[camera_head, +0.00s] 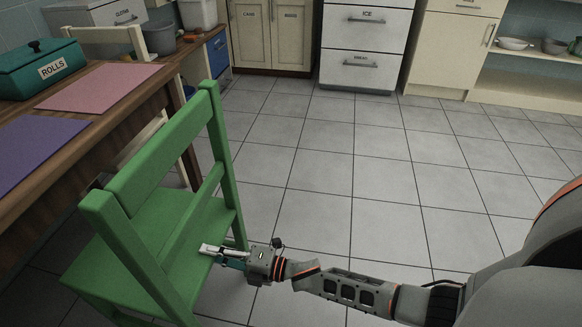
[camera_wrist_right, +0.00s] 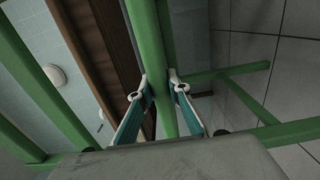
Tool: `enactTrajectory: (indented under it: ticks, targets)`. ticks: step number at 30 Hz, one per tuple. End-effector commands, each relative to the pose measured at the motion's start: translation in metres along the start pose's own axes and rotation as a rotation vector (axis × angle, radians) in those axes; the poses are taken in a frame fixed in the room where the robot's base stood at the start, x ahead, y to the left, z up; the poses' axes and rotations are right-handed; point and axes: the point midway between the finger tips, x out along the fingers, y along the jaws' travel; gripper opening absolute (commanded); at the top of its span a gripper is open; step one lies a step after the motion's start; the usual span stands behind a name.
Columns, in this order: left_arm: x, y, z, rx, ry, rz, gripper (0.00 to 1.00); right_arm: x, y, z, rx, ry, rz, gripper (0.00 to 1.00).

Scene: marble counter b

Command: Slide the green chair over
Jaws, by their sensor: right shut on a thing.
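The green chair (camera_head: 155,160) stands upright on the tiled floor at the left of the head view, beside the long side of a wooden table (camera_head: 150,97). My right gripper (camera_head: 213,253) reaches in from the right at the chair's near right side, low by the seat. In the right wrist view, its two fingers (camera_wrist_right: 161,83) lie on either side of a green bar of the chair (camera_wrist_right: 150,40), shut on it. Parts of the chair's far side are hidden behind its back slats. My left gripper is out of view.
A purple mat (camera_head: 35,148), a pink mat (camera_head: 100,87) and a teal ROLLS box (camera_head: 40,70) are on the table. A cream chair (camera_head: 112,38) stands on its far side. White drawers (camera_head: 365,45) line the back. The tiled floor (camera_head: 330,180) right of the chair is clear.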

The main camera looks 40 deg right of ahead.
Motion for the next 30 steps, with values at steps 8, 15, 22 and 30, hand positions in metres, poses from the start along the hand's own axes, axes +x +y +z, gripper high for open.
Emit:
enactTrajectory:
  ticks: [8, 15, 22, 30]
  targets:
    - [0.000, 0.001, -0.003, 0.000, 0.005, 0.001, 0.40, -0.004, -0.010, -0.001, -0.008, -0.003, -0.026, 0.00]
    - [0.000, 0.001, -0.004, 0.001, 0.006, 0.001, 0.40, -0.003, -0.005, 0.002, -0.009, -0.005, -0.019, 0.36]
    - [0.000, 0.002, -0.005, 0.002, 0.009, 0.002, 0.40, 0.000, 0.000, 0.003, -0.009, -0.005, -0.010, 0.36]
    - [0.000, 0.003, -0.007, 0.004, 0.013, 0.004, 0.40, -0.005, 0.003, 0.004, -0.009, -0.005, -0.007, 0.36]
